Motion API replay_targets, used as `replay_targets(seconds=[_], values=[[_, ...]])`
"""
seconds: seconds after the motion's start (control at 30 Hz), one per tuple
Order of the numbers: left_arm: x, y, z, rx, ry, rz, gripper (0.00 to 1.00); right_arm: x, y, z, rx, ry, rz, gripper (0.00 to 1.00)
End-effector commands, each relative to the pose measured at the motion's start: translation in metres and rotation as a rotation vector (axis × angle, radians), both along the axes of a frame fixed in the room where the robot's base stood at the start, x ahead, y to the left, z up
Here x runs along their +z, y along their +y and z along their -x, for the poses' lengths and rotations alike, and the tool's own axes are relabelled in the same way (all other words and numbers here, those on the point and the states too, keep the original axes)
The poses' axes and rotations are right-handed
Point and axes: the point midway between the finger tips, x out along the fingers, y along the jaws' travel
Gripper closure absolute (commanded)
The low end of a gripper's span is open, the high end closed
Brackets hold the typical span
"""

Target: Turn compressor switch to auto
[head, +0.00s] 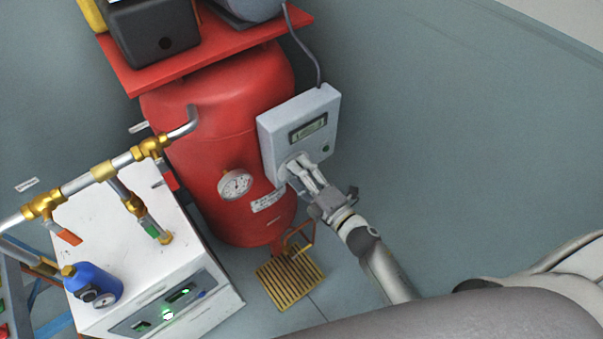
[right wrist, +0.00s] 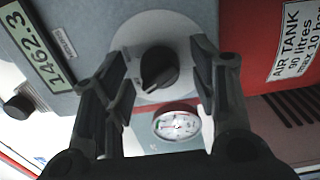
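The compressor switch is a dark round knob (right wrist: 157,68) on a pale round plate, low on the front of the grey control box (head: 272,133). My right gripper (head: 297,167) is at the lower part of that box and covers the knob in the head view. In the right wrist view my right gripper (right wrist: 157,75) is open, with one finger on each side of the knob and visible gaps between. The knob's pointer appears to point down and left; the labels around it are too small to read. My left gripper is not in view.
The red tank (head: 210,130) carries the box and a pressure gauge (head: 235,184), which is close to the right gripper. A white cabinet (head: 130,245) with brass-fitted pipes stands at left. A yellow floor grate (head: 290,278) lies below. The floor at right is clear.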

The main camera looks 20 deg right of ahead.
Motion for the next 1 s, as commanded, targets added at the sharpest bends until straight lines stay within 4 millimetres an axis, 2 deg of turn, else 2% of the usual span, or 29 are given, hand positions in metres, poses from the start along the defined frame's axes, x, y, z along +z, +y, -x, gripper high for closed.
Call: replay_targets(seconds=[0.03, 0.3, 0.37, 0.67, 1.0], values=[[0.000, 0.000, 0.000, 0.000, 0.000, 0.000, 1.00, 0.000, 0.000, 0.000, 0.000, 0.000, 0.000, 0.53], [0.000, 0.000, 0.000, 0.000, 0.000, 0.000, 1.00, 0.000, 0.000, 0.000, 0.000, 0.000, 0.000, 0.87], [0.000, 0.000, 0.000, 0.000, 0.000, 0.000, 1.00, 0.000, 0.000, 0.000, 0.000, 0.000, 0.000, 0.93], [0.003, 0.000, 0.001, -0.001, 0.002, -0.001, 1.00, 0.000, 0.000, 0.000, 0.000, 0.016, -0.040, 0.93], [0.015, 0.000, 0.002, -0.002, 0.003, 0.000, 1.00, 0.001, -0.001, 0.001, 0.000, 0.095, -0.253, 0.93]])
